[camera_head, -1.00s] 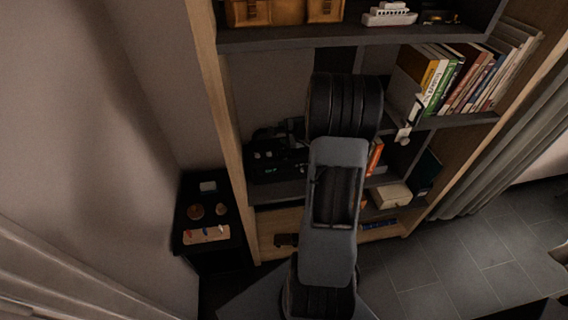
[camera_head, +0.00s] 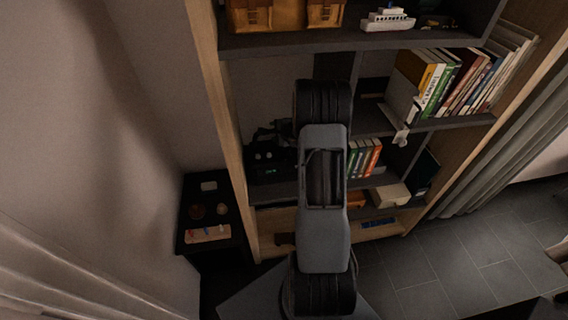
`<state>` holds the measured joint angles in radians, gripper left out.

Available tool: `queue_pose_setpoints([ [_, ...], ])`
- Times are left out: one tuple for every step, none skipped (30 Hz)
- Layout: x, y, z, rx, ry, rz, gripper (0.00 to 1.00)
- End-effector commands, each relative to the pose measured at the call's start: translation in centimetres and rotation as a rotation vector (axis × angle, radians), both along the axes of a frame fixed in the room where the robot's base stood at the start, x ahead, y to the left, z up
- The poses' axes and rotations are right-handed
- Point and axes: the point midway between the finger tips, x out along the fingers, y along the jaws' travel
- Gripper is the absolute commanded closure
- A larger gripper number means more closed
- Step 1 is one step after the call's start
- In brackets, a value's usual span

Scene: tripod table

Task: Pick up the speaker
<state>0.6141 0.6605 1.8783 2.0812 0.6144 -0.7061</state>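I cannot pick out the speaker with certainty. A small pale block (camera_head: 208,186) lies at the back of a low black table (camera_head: 184,222) on the left, too small to identify. Dark equipment (camera_head: 268,153) sits on the middle shelf, partly behind my arm, and its kind is unclear. My arm stands upright in the middle of the view and hides part of the shelves. My gripper is not visible, so I cannot see whether it holds anything.
The black table also bears a brown round item (camera_head: 197,211), a beige round item (camera_head: 222,209) and a wooden board (camera_head: 207,234) with small coloured pieces. A bookcase (camera_head: 237,140) with books (camera_head: 458,85) stands behind my arm. Floor (camera_head: 440,290) is clear at lower right.

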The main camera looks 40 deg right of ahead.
Motion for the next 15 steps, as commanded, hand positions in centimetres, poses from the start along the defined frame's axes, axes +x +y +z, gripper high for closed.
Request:
queue_pose_setpoints([
  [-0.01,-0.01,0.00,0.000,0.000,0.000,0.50],
  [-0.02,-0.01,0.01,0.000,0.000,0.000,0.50],
  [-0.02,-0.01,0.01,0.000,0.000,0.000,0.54],
  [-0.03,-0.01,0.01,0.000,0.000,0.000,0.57],
  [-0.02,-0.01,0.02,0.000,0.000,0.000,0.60],
  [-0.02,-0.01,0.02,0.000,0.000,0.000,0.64],
  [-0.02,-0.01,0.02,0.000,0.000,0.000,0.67],
  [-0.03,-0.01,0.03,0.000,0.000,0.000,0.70],
  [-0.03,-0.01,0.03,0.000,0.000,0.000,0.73],
  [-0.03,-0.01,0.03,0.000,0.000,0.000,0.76],
  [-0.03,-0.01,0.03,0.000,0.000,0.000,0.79],
  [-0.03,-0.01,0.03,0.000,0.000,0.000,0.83],
  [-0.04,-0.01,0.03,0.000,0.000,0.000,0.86],
  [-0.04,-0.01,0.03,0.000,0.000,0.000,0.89],
  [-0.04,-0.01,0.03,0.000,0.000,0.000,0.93],
])
